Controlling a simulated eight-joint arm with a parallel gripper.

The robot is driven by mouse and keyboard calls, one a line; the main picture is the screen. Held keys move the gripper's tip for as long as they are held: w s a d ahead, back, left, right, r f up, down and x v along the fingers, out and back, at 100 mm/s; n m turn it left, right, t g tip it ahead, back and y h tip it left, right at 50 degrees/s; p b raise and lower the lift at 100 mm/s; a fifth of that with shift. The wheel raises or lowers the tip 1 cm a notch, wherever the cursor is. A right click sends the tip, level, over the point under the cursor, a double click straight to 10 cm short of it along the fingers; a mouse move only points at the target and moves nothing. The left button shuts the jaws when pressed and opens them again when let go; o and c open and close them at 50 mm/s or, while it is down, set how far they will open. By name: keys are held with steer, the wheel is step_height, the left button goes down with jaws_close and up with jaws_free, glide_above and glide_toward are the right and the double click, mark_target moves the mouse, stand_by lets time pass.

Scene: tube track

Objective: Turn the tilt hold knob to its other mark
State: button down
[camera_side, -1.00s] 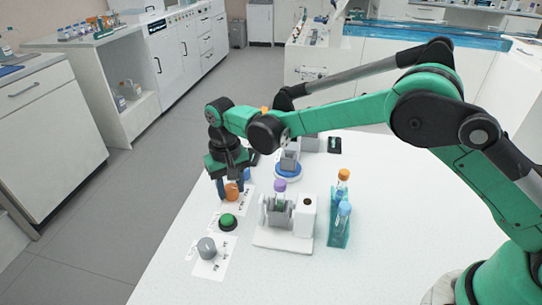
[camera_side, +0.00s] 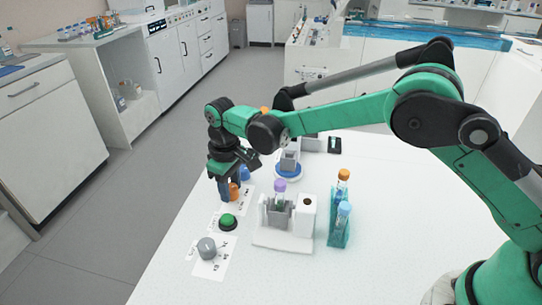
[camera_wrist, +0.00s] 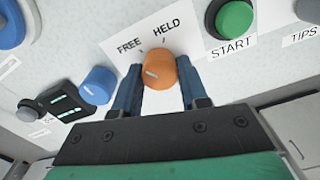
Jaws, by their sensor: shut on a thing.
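The tilt hold knob is the orange knob (camera_wrist: 160,70), on a white card with the words FREE and HELD and small tick marks above it in the wrist view. A short pale line shows on the knob's face, but I cannot tell surely which mark it points to. In the side view the orange knob (camera_side: 234,191) is partly hidden by my fingers. My gripper (camera_wrist: 159,80) points down with one blue finger on each side of the knob and is shut on it.
A green START button (camera_wrist: 234,18) is close beside the knob. A blue knob (camera_wrist: 99,85) is on the other side. A grey knob (camera_side: 207,247) sits nearer the camera. A tube holder (camera_side: 283,238) with a purple-capped tube (camera_side: 280,190) and a teal rack (camera_side: 339,230) stand to the right.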

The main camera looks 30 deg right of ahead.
stand_by(0.4)
steer(key=shift+c, duration=2.3)
jaws_free()
steer(key=shift+r, duration=2.8)
